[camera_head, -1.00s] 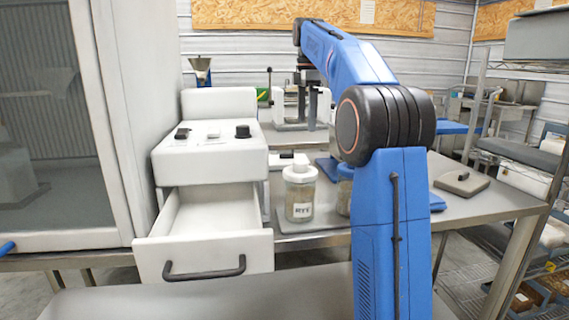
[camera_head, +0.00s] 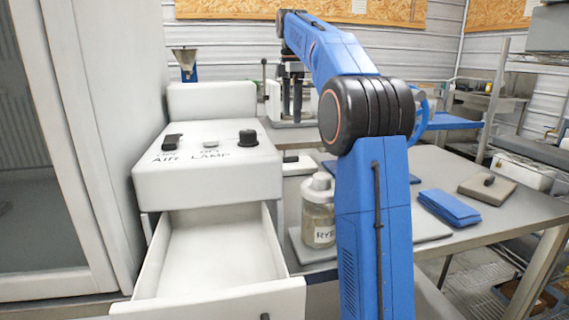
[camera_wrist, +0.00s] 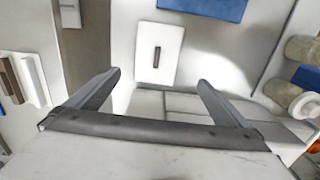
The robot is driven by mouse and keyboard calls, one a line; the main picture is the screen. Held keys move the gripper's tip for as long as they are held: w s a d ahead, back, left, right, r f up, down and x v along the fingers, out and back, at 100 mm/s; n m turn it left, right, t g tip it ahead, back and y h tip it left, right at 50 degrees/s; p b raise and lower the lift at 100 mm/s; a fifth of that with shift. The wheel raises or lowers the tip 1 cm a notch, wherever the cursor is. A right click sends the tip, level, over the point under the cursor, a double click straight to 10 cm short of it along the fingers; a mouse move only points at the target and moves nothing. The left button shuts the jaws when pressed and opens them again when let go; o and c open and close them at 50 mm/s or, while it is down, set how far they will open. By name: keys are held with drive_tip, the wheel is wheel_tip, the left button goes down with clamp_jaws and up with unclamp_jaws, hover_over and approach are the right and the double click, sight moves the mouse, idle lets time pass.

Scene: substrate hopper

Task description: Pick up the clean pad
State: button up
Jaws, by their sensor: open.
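A flat white pad with a dark bar handle (camera_head: 298,166) lies on the metal table just right of the white control box, and looks like the clean pad. In the wrist view the same white pad (camera_wrist: 146,62) lies flat ahead of the fingers, handle up. My gripper (camera_head: 291,116) hangs over the table behind the control box, fingers downward. In the wrist view my gripper (camera_wrist: 158,80) is open and empty, its fingers spread wide and apart from the pad. A beige pad with a dark handle (camera_head: 483,192) lies at the table's right.
The white control box (camera_head: 208,180) has an open, empty-looking drawer (camera_head: 205,255) below it. A lidded jar labelled RYE (camera_head: 318,215) stands right of it on a grey mat. A folded blue cloth (camera_head: 449,206) lies on the table. A funnel (camera_head: 186,62) stands behind the box.

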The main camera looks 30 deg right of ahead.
hover_over(291, 158)
drive_tip(key=f, duration=1.1)
drive_tip(key=shift+w, duration=0.25)
drive_tip(key=shift+d+f, duration=0.1)
drive_tip(key=shift+f, duration=3.1)
drive_tip(key=c, duration=0.8)
